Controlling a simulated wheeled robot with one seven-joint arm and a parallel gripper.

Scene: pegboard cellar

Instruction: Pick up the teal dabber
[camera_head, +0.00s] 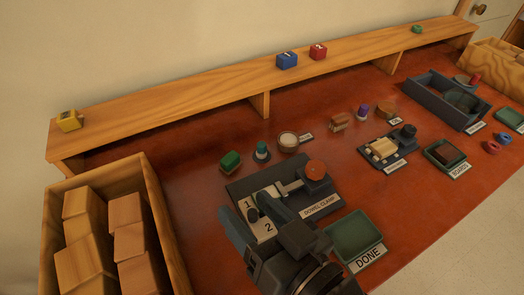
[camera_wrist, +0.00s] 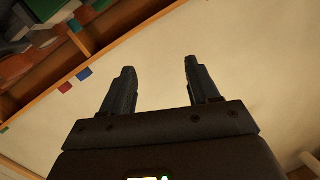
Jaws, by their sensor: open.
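The teal dabber (camera_head: 262,151) stands upright on the red-brown bench top in the head view, with a teal upper part and a dark base.
A purple-topped piece (camera_head: 361,111) stands farther right. A wooden crate of blocks (camera_head: 158,220) is at the left, and a DONE tray (camera_head: 372,225) is at the front. A raised shelf (camera_head: 200,100) runs along the back. Bench between shelf and dabber is clear.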

